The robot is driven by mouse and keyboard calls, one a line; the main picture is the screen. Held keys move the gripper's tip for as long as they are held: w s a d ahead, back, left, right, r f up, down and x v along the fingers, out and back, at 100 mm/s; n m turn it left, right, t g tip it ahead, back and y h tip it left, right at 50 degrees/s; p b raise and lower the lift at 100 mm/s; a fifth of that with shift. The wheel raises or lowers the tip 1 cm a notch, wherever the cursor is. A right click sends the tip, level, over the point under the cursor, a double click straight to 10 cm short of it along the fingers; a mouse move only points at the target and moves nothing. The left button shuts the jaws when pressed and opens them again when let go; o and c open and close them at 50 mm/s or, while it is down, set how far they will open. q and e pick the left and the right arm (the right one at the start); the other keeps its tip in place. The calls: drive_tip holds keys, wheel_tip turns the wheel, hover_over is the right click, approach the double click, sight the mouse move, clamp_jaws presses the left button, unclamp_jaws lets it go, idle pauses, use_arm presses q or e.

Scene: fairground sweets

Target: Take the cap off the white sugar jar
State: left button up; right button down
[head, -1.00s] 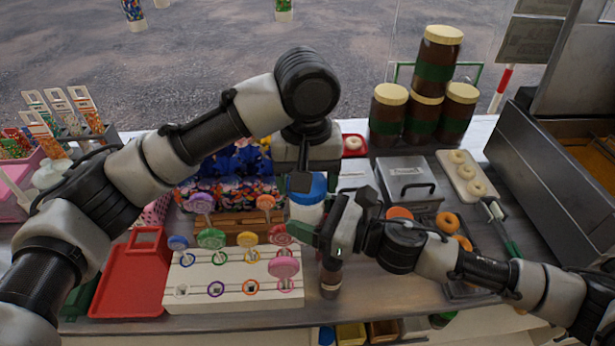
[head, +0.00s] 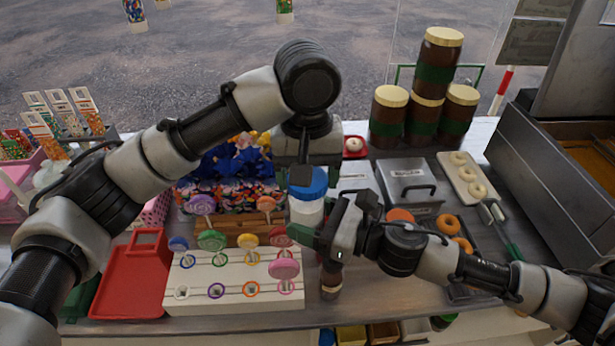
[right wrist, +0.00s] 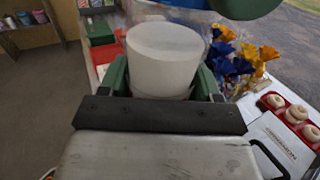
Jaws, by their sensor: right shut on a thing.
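The white sugar jar (head: 305,214) is upright at the middle of the counter, behind the lollipop stand. My right gripper (head: 318,235) is shut around its body from the right; the jar's clear wall and white filling (right wrist: 165,60) show between the green fingers in the right wrist view. The blue cap (head: 312,188) is above the jar's mouth. Whether the cap still touches the rim cannot be told.
A white stand (head: 230,295) with several lollipops is close in front. A red tray (head: 130,280) lies to its left. A brown bottle (head: 330,282) stands beside the stand. A metal box (head: 408,184) and doughnut trays are to the right.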

use_arm(q)
drive_tip(key=shift+r, duration=0.55)
drive_tip(key=shift+s, duration=0.1)
drive_tip(key=shift+r, duration=1.9)
